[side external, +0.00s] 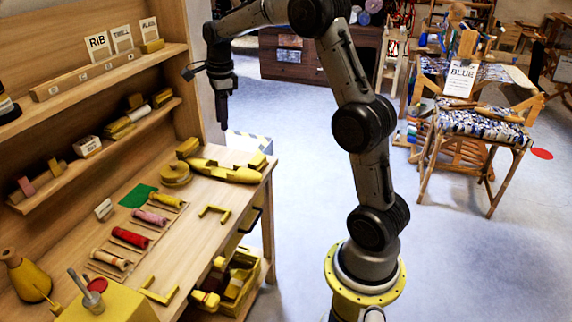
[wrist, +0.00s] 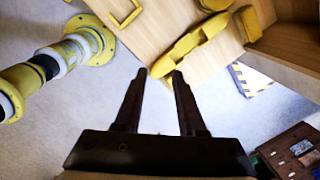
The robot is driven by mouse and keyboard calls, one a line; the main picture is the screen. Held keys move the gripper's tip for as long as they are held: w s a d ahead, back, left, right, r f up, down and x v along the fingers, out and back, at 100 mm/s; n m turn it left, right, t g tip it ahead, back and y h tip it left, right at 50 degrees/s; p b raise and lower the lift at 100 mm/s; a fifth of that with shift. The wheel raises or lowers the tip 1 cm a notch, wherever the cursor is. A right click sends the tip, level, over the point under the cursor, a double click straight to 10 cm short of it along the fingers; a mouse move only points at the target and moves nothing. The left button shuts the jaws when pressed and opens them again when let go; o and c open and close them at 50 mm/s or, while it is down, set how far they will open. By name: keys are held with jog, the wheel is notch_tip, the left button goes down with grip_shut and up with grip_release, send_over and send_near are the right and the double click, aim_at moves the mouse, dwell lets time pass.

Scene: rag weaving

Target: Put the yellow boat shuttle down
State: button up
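The yellow boat shuttle (side external: 228,172) lies on the wooden workbench (side external: 215,197), near its far right corner. It also shows in the wrist view, as a long yellow hull (wrist: 186,43) with a hollow middle, beyond my fingertips. My gripper (side external: 222,124) points down, above and behind the shuttle in the side view. In the wrist view my gripper (wrist: 161,73) has its two dark fingers apart, with nothing between them. The shuttle appears apart from the fingers and rests on the bench.
Coloured bobbins (side external: 130,238), a green patch (side external: 137,196) and a yellow bracket (side external: 214,213) are on the bench. Shelves (side external: 110,142) rise behind it.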

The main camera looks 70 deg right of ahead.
jog(key=s+a+r+n+t, duration=0.1)
jog(key=s+a+r+n, duration=0.3)
jog(key=s+a+n, duration=0.3)
jog(key=s+a+r+n+t, duration=0.2)
jog(key=s+a+r+n, duration=0.1)
jog(key=s+a+n, duration=0.45)
jog(key=s+a+f+n, duration=0.2)
jog(key=s+n, duration=0.4)
jog(key=s+a+f+n+t, duration=0.1)
jog(key=s+a+n, duration=0.2)
jog(key=s+n, duration=0.3)
jog(key=shift+a+f+y, duration=0.3)
jog(key=shift+a+f, duration=0.05)
jog(key=shift+s, duration=0.1)
